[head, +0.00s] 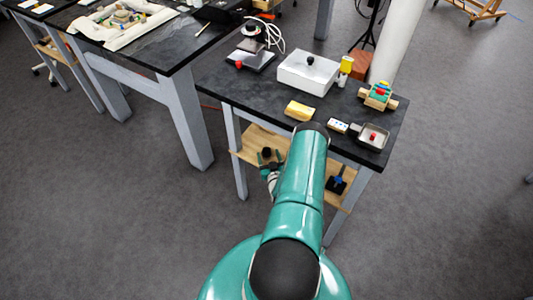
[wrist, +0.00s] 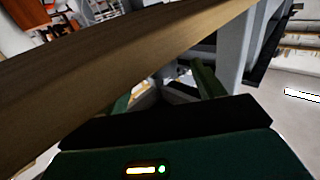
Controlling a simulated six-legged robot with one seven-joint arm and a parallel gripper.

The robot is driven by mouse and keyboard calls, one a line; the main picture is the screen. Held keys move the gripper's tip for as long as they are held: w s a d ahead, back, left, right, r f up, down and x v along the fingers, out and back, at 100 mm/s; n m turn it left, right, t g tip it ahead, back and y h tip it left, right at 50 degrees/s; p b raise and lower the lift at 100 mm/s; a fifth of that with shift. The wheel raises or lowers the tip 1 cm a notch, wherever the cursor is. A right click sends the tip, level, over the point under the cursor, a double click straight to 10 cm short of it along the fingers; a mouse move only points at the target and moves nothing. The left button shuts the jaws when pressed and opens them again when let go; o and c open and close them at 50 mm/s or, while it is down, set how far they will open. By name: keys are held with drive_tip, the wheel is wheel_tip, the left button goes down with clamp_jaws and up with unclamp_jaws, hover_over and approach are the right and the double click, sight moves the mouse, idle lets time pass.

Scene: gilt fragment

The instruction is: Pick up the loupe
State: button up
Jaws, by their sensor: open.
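I cannot pick out the loupe for certain in either view. In the head view my gripper (head: 269,158) is low beside the worktable, at the left part of its wooden lower shelf (head: 254,139). In the wrist view the green fingers of my gripper (wrist: 162,88) stand apart, with no object clearly held between them. The shelf's wooden edge (wrist: 75,85) crosses close in front of the camera and hides much of the scene. A small dark shape lies between and beyond the fingers, too unclear to name.
A dark blue-marked item (head: 337,183) sits on the lower shelf's right. Grey table legs (head: 238,160) stand close to my gripper.

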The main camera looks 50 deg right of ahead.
sight(268, 154)
drive_tip(key=x, duration=0.3)
drive_tip(key=shift+w+d, duration=0.1)
drive_tip(key=shift+w, duration=0.2)
drive_tip(key=c, duration=1.1)
drive_tip(key=shift+o, duration=0.2)
drive_tip(key=shift+r, duration=0.1)
